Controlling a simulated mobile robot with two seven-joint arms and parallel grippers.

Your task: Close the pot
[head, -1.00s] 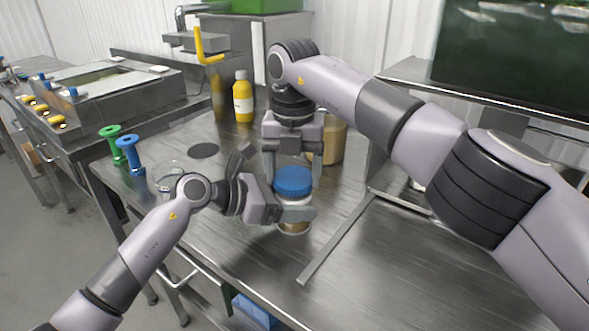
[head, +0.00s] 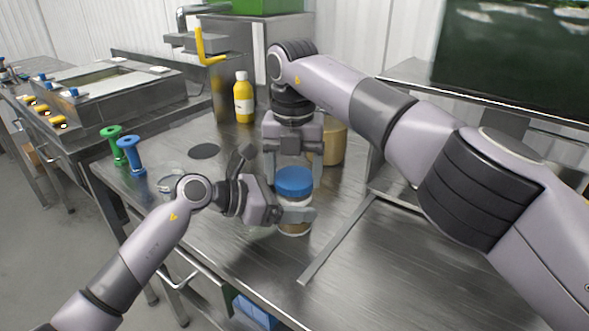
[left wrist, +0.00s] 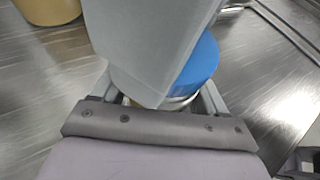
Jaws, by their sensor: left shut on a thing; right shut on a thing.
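The pot (head: 293,228) is a small clear jar with brownish contents, upright on the steel table. The blue lid (head: 294,182) sits at its mouth, and I cannot tell how tightly it is seated. My left gripper (head: 290,214) is shut around the pot's body from the left. My right gripper (head: 294,176) points down from above, with its fingers on either side of the lid, shut on it. In the left wrist view the lid (left wrist: 204,68) is partly hidden behind a grey finger, and only a strip of the pot (left wrist: 178,103) shows.
A yellow bottle (head: 243,98) and a tan container (head: 334,145) stand behind. A clear glass dish (head: 170,180), a green spool (head: 112,144) and a blue spool (head: 131,155) are at the left. The steel table (head: 400,265) is clear at the front right.

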